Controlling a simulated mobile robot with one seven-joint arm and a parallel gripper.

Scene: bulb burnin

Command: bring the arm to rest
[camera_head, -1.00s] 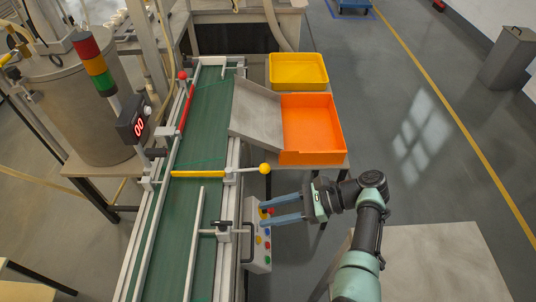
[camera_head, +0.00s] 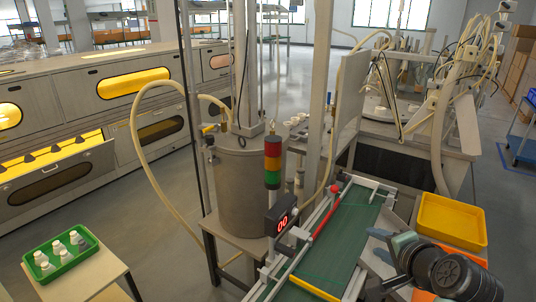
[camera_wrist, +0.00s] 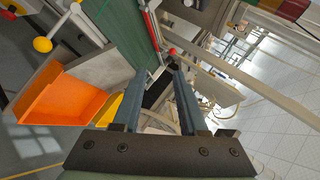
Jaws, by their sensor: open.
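My gripper (camera_head: 374,245) is at the lower right in the head view, raised over the conveyor's right side, with its two blue-grey fingers pointing left. In the wrist view my gripper (camera_wrist: 160,78) shows its fingers apart with nothing between them. My dark wrist and arm fill the lower right corner of the head view and hide part of the bins behind. The gripper appears clear of the bins and the belt; its exact height cannot be told.
The green conveyor belt (camera_head: 345,235) runs beside a signal tower (camera_head: 272,165) and a steel tank (camera_head: 238,185). A yellow bin (camera_head: 452,220) and an orange bin (camera_wrist: 62,100) lie right of the belt. A green tray (camera_head: 62,272) with several white bulbs stands on a table at left.

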